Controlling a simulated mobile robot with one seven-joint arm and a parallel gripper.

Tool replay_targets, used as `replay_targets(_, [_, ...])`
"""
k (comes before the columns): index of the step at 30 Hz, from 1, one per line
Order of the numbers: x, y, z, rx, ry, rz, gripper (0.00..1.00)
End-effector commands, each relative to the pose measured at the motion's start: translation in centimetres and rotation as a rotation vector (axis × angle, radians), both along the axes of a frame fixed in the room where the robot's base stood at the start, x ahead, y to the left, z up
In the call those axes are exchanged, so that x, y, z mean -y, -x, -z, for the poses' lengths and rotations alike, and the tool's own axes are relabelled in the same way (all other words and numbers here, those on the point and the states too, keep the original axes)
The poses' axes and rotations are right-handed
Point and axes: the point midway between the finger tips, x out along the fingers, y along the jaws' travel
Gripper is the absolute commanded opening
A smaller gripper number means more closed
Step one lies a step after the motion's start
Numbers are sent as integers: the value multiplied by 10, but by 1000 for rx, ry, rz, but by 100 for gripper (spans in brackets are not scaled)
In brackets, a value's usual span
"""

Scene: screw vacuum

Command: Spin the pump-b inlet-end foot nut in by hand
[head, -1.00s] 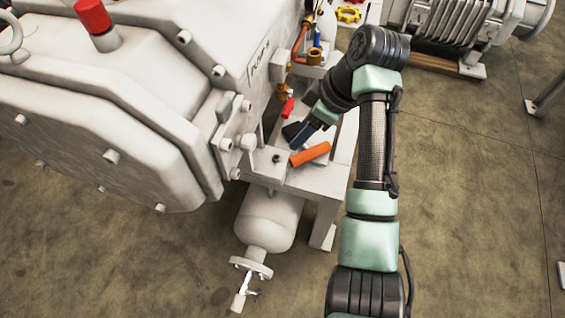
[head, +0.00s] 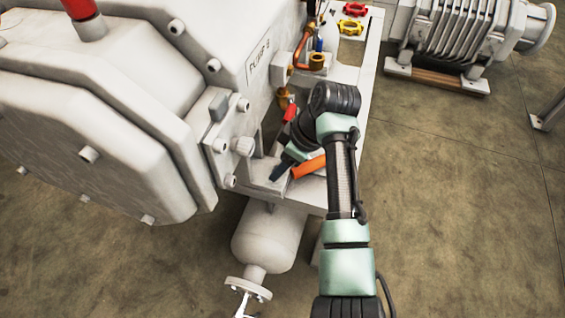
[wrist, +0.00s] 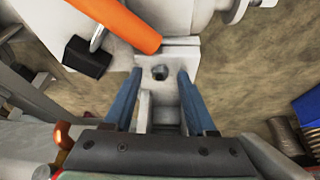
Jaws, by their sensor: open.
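The pump-b foot nut (wrist: 159,72) shows in the wrist view as a small dark round piece on a pale foot plate (wrist: 147,64). My gripper (wrist: 159,74) is open, its two blue fingers pointing toward the plate. The fingertips lie to the left and right of the nut in the picture, with a gap on each side. I cannot tell how far above the plate they are. In the head view my gripper (head: 281,166) is over the corner of the foot beside the pump (head: 262,72), and it hides the nut.
An orange-handled tool (head: 308,167) lies close beside my gripper; it also crosses the wrist view (wrist: 118,20) with its black head (wrist: 87,57). Copper pipe fittings (head: 303,48) and a red piece (head: 290,112) stand behind.

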Motion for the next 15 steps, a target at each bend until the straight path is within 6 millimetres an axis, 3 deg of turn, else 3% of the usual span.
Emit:
replay_targets(2, [0, 0, 0, 0, 0, 0, 56])
replay_targets(12, [0, 0, 0, 0, 0, 0, 0])
replay_targets(15, [0, 0, 0, 0, 0, 0, 0])
